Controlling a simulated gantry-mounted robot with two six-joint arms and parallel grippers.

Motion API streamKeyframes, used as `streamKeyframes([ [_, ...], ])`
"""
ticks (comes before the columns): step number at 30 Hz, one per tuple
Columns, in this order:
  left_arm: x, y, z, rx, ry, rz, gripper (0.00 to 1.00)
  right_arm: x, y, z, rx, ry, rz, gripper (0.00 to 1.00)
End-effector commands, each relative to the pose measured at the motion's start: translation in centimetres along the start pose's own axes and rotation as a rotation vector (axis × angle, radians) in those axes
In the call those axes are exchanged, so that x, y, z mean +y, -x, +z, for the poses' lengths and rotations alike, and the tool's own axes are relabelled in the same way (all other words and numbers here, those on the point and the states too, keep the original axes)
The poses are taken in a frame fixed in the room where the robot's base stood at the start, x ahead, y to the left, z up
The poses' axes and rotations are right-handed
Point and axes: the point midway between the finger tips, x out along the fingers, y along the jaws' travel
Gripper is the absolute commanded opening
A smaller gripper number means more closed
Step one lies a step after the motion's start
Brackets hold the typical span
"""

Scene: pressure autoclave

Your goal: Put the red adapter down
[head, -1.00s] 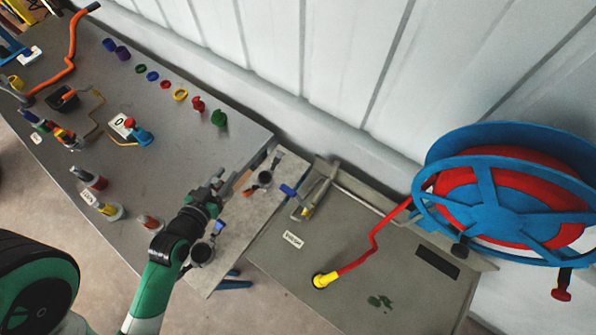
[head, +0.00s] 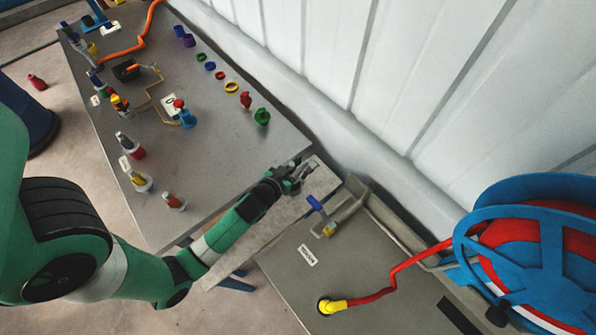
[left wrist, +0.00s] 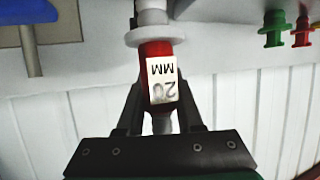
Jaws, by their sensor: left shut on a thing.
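The red adapter (left wrist: 153,50) is in the left wrist view, with a white label reading "20 MM" upside down and a pale grey collar at its top. My left gripper (left wrist: 160,118) is shut on it, a dark finger on each side. In the head view my left gripper (head: 297,172) is over the narrow grey side table (head: 277,217), close to the right end of the large bench. There the adapter is too small and covered to make out. My right gripper is not in view.
The large grey bench (head: 215,150) holds several coloured fittings and rings, including a green one (head: 262,116) and a red one (head: 245,99). A blue-handled valve (head: 318,208) stands just right of the gripper. A red hose with a yellow end (head: 332,306) runs to a blue reel (head: 530,250). The wall is close behind.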

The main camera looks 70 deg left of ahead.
Motion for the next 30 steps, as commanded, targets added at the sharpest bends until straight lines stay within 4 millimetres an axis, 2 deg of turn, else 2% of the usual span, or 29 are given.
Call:
streamKeyframes([
  [5,0.2,-0.9,0.5,0.002,0.001,0.002,0.00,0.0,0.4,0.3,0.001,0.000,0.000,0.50],
  [10,0.2,-1.9,3.1,0.000,0.000,0.000,0.00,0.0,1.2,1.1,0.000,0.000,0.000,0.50],
  [24,0.2,-2.1,3.7,0.002,0.001,0.001,0.00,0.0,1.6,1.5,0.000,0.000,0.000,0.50],
  [25,0.2,-2.1,3.8,0.000,0.001,0.001,0.37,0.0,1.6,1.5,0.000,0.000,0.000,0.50],
  [30,0.2,-2.1,3.7,0.000,0.001,0.001,0.65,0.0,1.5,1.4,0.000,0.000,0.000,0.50],
])
